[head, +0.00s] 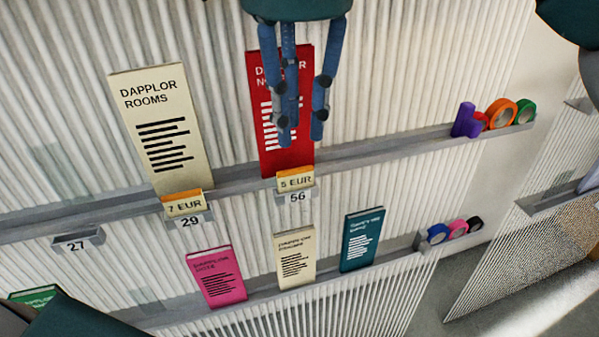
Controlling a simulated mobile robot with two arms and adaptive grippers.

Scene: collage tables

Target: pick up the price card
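Two price cards show in the head view. One reads "7 EUR" (184,205) and sits above the holder marked 29 (190,222). The other reads "5 EUR" (295,181) and sits above the holder marked 56 (298,198). Both are cream with an orange top edge. My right gripper (302,138) hangs from the top centre with its blue fingers pointing down and spread apart, empty. It is in front of the red booklet and above the "5 EUR" card in the picture, apart from it. My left gripper is not visible.
A cream booklet (158,125) and a red booklet (285,155) stand on the upper ledge (385,150). Tape rolls (501,112) are at its right end. The holder marked 27 (77,243) has no card. Smaller booklets (294,258) stand on the lower ledge.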

